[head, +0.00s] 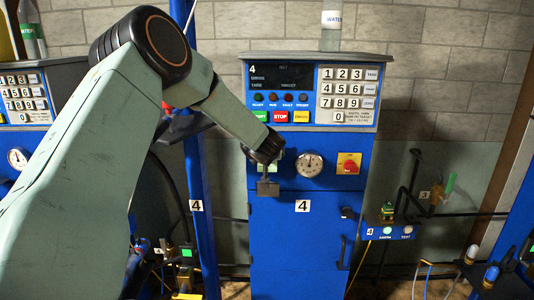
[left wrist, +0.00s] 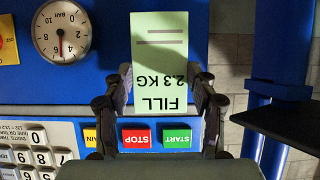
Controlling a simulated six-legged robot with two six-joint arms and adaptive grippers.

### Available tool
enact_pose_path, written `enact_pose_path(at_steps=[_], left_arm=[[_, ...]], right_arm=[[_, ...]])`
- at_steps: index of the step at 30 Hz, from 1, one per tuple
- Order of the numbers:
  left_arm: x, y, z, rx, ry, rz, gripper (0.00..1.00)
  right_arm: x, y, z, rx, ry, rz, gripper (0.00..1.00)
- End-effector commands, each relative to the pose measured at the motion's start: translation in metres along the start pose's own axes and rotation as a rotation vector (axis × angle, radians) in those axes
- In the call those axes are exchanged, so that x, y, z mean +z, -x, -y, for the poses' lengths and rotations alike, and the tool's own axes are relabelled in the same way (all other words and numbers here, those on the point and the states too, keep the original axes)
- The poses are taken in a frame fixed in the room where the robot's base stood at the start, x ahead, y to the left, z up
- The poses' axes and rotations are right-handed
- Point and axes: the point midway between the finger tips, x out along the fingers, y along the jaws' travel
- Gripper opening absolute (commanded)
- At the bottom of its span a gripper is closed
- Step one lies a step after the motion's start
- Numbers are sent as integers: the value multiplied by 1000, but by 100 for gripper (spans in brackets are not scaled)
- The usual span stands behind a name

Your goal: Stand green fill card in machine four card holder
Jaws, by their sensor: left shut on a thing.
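The green fill card (left wrist: 160,45) is a pale green plate reading "FILL 2.3 KG", upside down in the left wrist view. My left gripper (left wrist: 160,85) is shut on it, with a finger at each side edge. In the head view my left gripper (head: 267,160) is in front of machine four (head: 300,235), left of its gauge; only a sliver of the card shows beside it. A small grey block (head: 267,188) shows just below the gripper; I cannot tell whether it is the card holder. My right gripper is not in view.
The gauge (head: 310,165) and a red-and-yellow switch (head: 348,163) are right of the gripper. The stop button (head: 280,117) and keypad (head: 347,95) are above. A blue post (head: 195,160) stands left of the machine. A small shelf (head: 390,232) projects at its lower right.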

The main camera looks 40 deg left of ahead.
Motion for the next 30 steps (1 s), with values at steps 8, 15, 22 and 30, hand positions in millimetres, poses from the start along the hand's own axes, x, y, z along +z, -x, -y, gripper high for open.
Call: enact_pose_path(at_steps=[8, 15, 22, 30], left_arm=[[2, 0, 0, 1, 1, 0, 34], [15, -6, 0, 1, 1, 0, 34], [26, -12, 0, 1, 0, 0, 34], [37, -18, 0, 1, 1, 0, 34]], right_arm=[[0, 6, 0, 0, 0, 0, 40], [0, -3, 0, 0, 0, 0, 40], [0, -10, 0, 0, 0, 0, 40], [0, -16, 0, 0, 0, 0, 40]])
